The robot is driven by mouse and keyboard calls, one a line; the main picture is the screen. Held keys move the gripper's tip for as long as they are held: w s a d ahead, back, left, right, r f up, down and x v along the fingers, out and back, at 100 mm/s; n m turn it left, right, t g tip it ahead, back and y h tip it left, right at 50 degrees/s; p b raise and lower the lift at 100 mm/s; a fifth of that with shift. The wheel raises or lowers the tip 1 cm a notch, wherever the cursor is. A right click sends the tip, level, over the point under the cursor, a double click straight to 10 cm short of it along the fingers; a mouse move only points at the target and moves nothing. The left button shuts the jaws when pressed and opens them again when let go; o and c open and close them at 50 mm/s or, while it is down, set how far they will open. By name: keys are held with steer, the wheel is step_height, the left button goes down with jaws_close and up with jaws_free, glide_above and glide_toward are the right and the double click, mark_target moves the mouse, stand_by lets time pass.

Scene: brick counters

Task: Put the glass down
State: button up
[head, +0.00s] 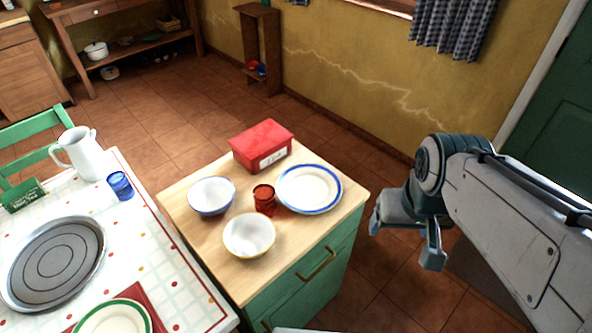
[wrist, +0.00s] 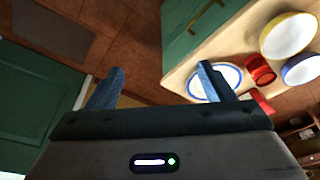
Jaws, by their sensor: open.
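A red glass (head: 264,199) stands upright on the wooden top of the green cabinet (head: 182,209), between two bowls and a plate. It also shows in the wrist view (wrist: 260,70), to the right of my fingers. A blue glass (head: 120,186) stands on the dining table at the left. My gripper (head: 404,240) is open and empty, off the right side of the cabinet and apart from both glasses. In the wrist view my two spread fingers (wrist: 161,70) have nothing between them.
Around the red glass are a blue-rimmed bowl (head: 212,196), a yellow-rimmed bowl (head: 249,236), a blue-rimmed plate (head: 310,189) and a red box (head: 262,146). The dining table (head: 150,268) holds a white pitcher (head: 77,155) and a round tray (head: 100,262).

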steer(key=n, duration=0.1)
steer(key=n+t+h+p, duration=0.3)
steer(key=n+t, duration=0.7)
steer(key=n, duration=2.1)
glide_toward(259, 202)
steer(key=shift+h, duration=0.7)
steer(key=x, duration=0.8)
steer(key=shift+a, duration=0.35)
steer(key=shift+p+x, duration=0.3)
steer(key=shift+x, duration=2.3)
steer(key=shift+a+f, duration=0.1)
steer(key=shift+a, duration=0.05)
steer(key=shift+c, duration=0.3)
